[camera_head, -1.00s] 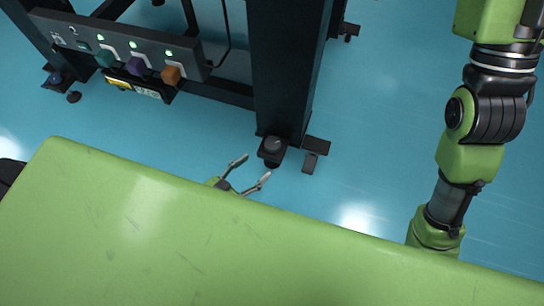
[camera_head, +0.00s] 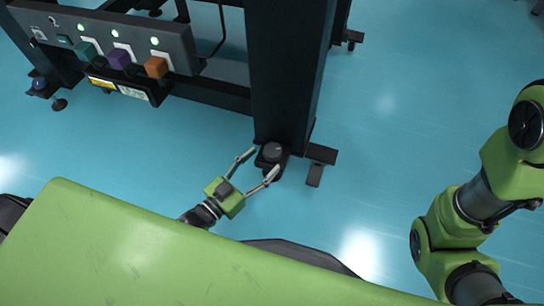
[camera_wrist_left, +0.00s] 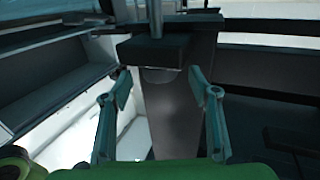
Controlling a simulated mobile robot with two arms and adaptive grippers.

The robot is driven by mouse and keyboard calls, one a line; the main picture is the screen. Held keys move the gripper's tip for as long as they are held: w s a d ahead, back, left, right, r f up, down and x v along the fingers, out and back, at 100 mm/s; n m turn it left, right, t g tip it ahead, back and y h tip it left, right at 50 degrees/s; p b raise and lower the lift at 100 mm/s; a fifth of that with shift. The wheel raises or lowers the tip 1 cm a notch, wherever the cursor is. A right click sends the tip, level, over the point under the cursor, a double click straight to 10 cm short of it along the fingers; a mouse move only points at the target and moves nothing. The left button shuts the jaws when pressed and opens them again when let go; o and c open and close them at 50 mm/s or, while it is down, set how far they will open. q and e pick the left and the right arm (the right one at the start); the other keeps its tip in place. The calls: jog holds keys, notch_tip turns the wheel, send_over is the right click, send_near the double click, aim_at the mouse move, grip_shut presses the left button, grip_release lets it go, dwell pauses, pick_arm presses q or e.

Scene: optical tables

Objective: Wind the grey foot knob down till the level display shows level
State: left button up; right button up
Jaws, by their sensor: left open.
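The grey foot knob (camera_head: 272,152) sits on a dark foot block at the base of the thick table leg (camera_head: 288,70). My left gripper (camera_head: 264,160) is open, with its fingertips at the front of the knob, one on each side. I cannot tell whether they touch it. In the left wrist view the two open fingers (camera_wrist_left: 159,88) stand apart, with a dark block (camera_wrist_left: 155,48) and a grey surface (camera_wrist_left: 180,120) between and beyond them. No reading is legible on the small labels or displays (camera_head: 133,92) under the panel. My right gripper is out of view.
A panel (camera_head: 180,42) on the table frame carries green lights and teal, purple and orange knobs (camera_head: 156,67). A blue knob (camera_head: 38,84) is at another foot. A dark foot plate (camera_head: 320,154) juts out right of the leg.

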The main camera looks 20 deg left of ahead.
aim_at(266, 158)
pick_arm(q)
jog(key=b+x, duration=0.1)
jog(key=x, duration=0.3)
jog(key=shift+w+f+b, duration=0.1)
jog(key=shift+b, duration=0.25)
jog(key=shift+w+d, duration=0.25)
jog(key=shift+w, duration=0.2)
jog(key=c, duration=1.1)
